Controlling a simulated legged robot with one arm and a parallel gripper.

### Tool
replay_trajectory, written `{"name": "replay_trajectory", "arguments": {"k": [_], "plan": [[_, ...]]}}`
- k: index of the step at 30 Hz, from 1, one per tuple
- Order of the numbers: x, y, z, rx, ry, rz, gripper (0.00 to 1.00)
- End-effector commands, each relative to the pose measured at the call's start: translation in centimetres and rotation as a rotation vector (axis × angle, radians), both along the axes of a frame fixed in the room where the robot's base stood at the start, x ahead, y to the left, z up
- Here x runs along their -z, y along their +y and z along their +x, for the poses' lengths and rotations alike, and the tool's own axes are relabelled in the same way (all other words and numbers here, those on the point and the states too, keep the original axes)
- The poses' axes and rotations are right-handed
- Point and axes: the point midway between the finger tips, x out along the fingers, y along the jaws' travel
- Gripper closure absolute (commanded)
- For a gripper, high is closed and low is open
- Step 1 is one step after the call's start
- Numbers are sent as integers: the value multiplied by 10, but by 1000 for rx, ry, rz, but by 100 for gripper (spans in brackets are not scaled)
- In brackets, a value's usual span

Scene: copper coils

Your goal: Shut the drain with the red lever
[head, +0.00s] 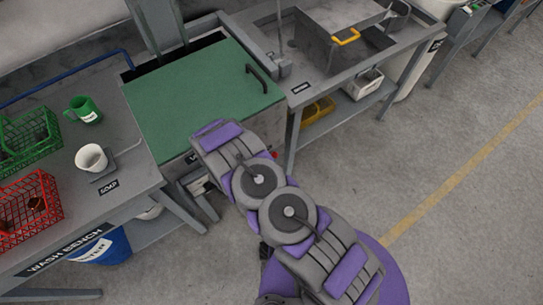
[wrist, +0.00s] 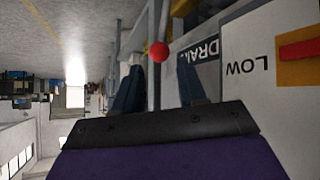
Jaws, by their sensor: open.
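The red ball knob (wrist: 159,52) of the drain lever shows in the wrist view, between and just beyond my fingertips. A grey upright bar lies in line with it. My gripper (wrist: 160,72) is open, with one dark finger on either side of the knob's line; I cannot tell whether either touches it. A dark label with part of the word DRAIN (wrist: 206,57) is just right of the knob. In the head view, a small red spot, likely the knob (head: 275,154), shows at the front of the green-lidded tank (head: 195,100). My arm hides the gripper there.
A white panel marked LOW (wrist: 247,65) with a red and yellow patch (wrist: 300,49) is close on the right in the wrist view. The wash bench (head: 125,170) stands left of the tank, another grey bench (head: 335,75) right. Open floor (head: 450,200) lies to the right.

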Motion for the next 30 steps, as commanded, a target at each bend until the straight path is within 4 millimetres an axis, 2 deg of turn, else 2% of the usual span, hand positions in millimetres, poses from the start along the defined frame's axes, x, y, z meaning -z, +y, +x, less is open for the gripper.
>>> {"name": "replay_trajectory", "arguments": {"k": [1, 6, 12, 25, 30], "plan": [[-10, 7, -7, -4, -1, 1, 59], [-33, 21, -31, -4, -1, 0, 59], [-51, 33, -50, -4, 0, 1, 59], [-57, 36, -58, -1, 1, 0, 59], [-59, 40, -57, -1, 10, 14, 74]]}}
